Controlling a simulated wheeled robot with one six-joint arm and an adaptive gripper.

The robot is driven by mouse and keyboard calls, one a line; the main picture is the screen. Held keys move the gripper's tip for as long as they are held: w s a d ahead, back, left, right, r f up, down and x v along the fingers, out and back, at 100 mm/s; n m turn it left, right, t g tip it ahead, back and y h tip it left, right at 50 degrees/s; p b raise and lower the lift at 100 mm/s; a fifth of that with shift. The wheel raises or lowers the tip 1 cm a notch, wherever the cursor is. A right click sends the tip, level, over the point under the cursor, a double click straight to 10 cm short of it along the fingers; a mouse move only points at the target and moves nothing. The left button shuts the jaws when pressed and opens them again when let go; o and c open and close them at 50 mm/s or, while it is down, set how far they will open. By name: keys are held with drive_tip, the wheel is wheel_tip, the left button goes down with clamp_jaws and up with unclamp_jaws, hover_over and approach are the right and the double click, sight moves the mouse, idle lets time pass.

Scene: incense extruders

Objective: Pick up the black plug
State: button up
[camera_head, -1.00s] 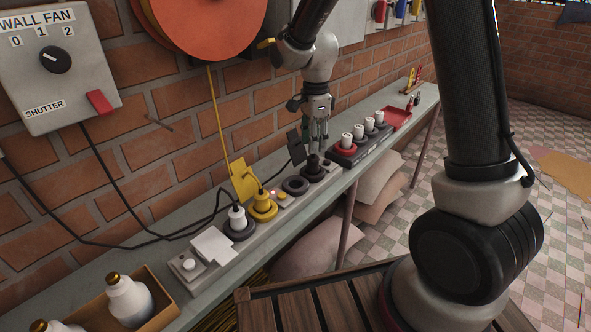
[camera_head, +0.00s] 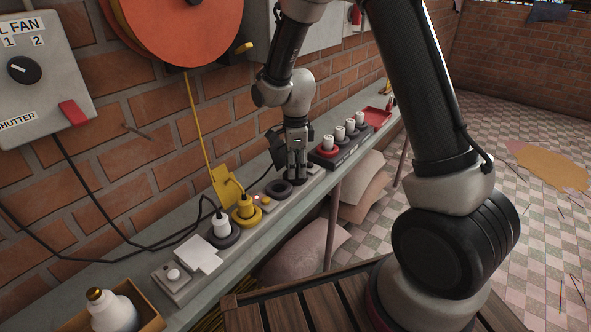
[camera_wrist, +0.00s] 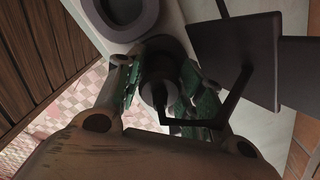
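The black plug (camera_wrist: 157,78) sits in a dark round socket on the power strip, between my fingers in the wrist view. My gripper (camera_head: 297,178) points down over that socket in the head view and hides most of the plug there. In the wrist view my gripper (camera_wrist: 160,92) has green-padded fingers on both sides of the plug, very near it. I cannot tell whether they touch it. A black cord runs close by the right finger.
An empty dark socket ring (camera_head: 279,189) is beside my gripper, with a yellow plug (camera_head: 246,207) and a white plug (camera_head: 221,222) farther left. A black plate (camera_wrist: 235,62) stands close to my fingers.

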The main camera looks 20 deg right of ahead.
drive_tip(key=c, duration=0.7)
drive_tip(key=shift+r, duration=0.3)
wheel_tip(320, 180, up, 8)
drive_tip(key=shift+f, duration=0.1)
drive_tip(key=s+a, duration=0.5)
drive_tip(key=a, duration=0.1)
drive_tip(key=shift+w+a+f, duration=0.1)
drive_tip(key=shift+f, duration=1.25)
drive_tip(key=shift+w+a+f, duration=0.1)
drive_tip(key=shift+f, duration=1.25)
